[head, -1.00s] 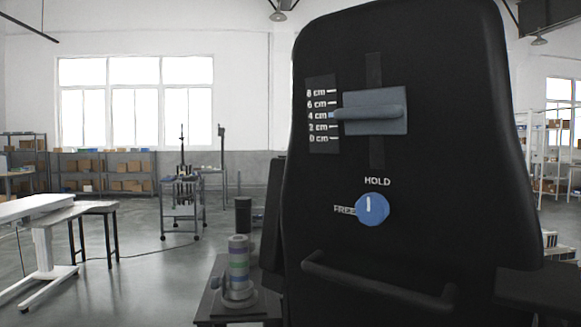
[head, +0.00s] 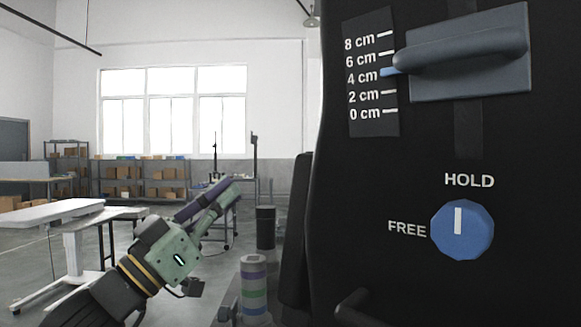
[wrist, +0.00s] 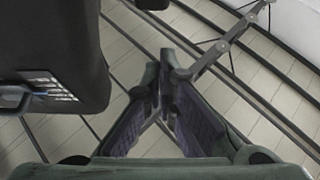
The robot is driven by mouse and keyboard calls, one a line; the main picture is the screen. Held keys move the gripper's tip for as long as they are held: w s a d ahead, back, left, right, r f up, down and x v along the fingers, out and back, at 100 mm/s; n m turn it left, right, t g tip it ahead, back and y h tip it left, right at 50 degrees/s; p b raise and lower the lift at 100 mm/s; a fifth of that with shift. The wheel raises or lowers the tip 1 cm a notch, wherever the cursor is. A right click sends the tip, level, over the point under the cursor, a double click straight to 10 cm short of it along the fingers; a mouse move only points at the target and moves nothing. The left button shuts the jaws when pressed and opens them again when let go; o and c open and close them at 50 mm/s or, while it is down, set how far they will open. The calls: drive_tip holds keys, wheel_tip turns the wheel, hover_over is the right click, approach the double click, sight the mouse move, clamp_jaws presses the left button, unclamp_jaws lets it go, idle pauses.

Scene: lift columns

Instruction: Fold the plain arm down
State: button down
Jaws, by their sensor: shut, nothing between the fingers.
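The black seat back (head: 400,190) fills the right of the head view, with a grey height slider (head: 470,60) whose blue pointer is near 4 cm. Below it a blue knob (head: 462,231) has its white mark upright, towards HOLD. A dark upright pad (head: 296,235), possibly an arm of the chair, stands along the seat back's left edge; I cannot tell whether it is the plain arm. My gripper (head: 228,190) is left of that pad, apart from it, pointing up and right. In the wrist view its fingers (wrist: 160,78) meet at the tips and hold nothing.
A cylinder with coloured rings (head: 254,287) stands low between my gripper and the seat back. A white table (head: 60,212) is at left; shelves with boxes (head: 125,180) line the far wall. In the wrist view a thin grey jointed bar (wrist: 222,48) lies beyond my fingertips.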

drive_tip(key=w+d+f+p+x, duration=0.1)
drive_tip(key=f+p+x, duration=0.1)
drive_tip(key=x, duration=1)
drive_tip(key=shift+w+d+p, duration=0.2)
drive_tip(key=shift+p, duration=0.7)
drive_tip(key=shift+d, duration=0.1)
